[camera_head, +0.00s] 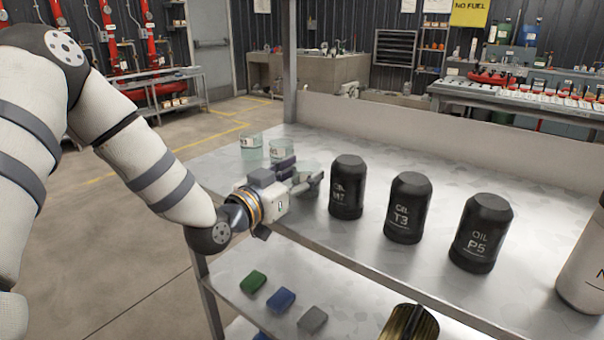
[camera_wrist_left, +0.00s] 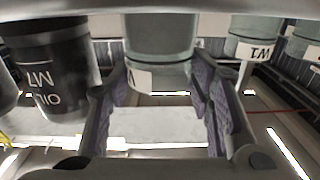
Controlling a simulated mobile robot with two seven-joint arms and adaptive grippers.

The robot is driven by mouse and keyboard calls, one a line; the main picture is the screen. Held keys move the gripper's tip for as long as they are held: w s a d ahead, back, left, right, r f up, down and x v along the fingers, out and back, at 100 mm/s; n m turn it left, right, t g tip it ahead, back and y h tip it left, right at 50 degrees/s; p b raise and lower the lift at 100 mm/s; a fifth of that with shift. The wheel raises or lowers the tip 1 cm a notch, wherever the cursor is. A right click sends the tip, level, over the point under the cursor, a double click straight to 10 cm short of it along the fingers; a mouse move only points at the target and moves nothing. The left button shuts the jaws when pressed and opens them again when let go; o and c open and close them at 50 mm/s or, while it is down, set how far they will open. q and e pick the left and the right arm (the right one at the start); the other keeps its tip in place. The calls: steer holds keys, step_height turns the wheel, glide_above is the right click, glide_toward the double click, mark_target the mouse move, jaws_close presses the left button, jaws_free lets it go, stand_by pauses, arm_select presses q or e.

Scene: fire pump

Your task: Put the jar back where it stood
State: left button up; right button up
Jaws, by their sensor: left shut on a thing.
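My left gripper (camera_head: 303,175) reaches in from the left, low over the shelf top. It is shut on a clear greenish glass jar (camera_head: 309,164), mostly hidden by the fingers in the head view. In the left wrist view, the picture is upside down and the jar (camera_wrist_left: 160,45) shows between the purple-padded fingers (camera_wrist_left: 165,95). A white label shows at its side. I cannot tell whether its base touches the metal top. Two similar labelled glass jars, one (camera_head: 250,147) at the left and one (camera_head: 281,150) nearer the gripper, stand behind. My right gripper is not in view.
Black oil canisters M7 (camera_head: 347,188), T3 (camera_head: 408,208) and P5 (camera_head: 482,233) stand in a row to the right on the metal top (camera_head: 370,260). M7 is close to the fingers. A pale bottle (camera_head: 585,265) is at the far right. The lower shelf holds coloured blocks (camera_head: 281,299).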

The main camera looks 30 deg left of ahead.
arm_select(q)
steer(key=o, duration=1.3)
steer(key=shift+o, duration=0.2)
